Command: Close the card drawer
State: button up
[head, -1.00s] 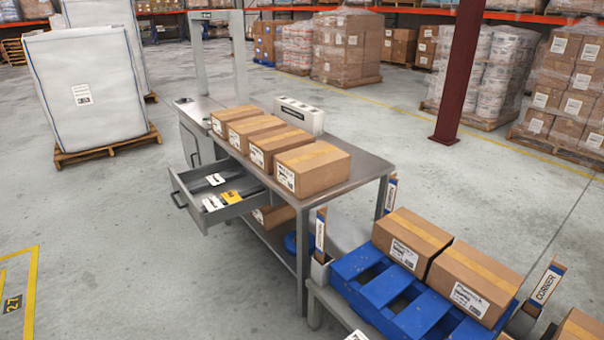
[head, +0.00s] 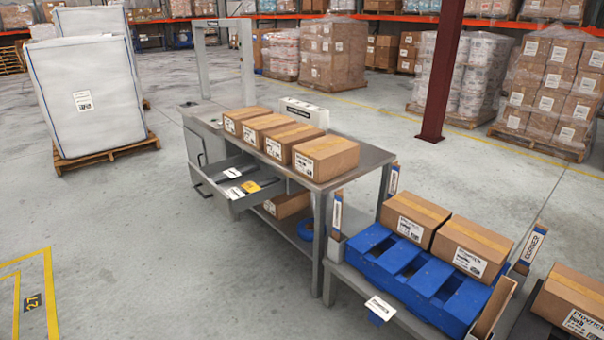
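The card drawer (head: 238,207) is a grey metal drawer under the top of a steel workbench (head: 350,173). It stands pulled out toward the lower left, with white cards (head: 233,173) and a yellow card (head: 250,187) lying inside. Its bar handle (head: 203,190) is on the front face. My gripper is not in the head view, so its state and its place relative to the drawer do not show.
Several cartons (head: 326,156) stand on the bench top. A blue pallet (head: 400,268) with cartons sits at the right front. A bulk bag (head: 87,95) on a wooden pallet (head: 108,155) is at the left. The floor (head: 140,250) before the drawer is clear.

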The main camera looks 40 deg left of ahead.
aim_at(209, 180)
jog(key=u, duration=2.15)
jog(key=i, duration=1.7)
jog(key=u, duration=0.6)
jog(key=i, duration=1.95)
jog(key=z, duration=0.4)
